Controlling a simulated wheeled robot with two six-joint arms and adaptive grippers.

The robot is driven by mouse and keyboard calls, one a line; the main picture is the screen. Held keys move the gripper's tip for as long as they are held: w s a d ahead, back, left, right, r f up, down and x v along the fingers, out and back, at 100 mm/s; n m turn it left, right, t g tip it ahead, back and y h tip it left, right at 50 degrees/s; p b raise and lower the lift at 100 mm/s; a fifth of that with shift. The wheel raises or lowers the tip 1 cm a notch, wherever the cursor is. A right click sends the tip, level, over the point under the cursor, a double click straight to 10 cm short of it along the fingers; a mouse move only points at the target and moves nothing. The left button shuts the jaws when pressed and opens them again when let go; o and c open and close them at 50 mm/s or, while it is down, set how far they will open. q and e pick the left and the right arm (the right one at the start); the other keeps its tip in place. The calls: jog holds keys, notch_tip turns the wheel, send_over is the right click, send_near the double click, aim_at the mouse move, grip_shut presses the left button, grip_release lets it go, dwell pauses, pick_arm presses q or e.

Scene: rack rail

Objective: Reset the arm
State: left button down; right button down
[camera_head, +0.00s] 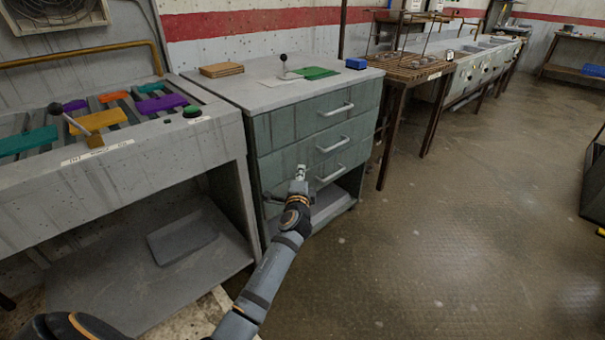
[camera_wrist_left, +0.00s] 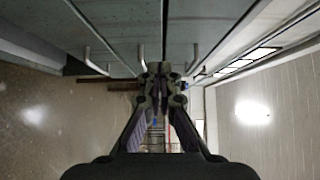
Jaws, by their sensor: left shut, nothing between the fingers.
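My left arm reaches up from the bottom of the head view, and its left gripper (camera_head: 301,172) is shut and empty. It is in front of the green drawer cabinet (camera_head: 283,132), near the lower drawer handles. In the left wrist view the left gripper (camera_wrist_left: 160,70) points along the drawer fronts, its fingertips together with nothing between them. I cannot tell from these views whether it touches the cabinet. My right gripper is not in view.
A grey bench (camera_head: 120,169) with coloured blocks and a lever stands left of the cabinet. The cabinet's drawers look closed, their handles (camera_head: 338,109) sticking out. A slatted table (camera_head: 408,68) stands to the right.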

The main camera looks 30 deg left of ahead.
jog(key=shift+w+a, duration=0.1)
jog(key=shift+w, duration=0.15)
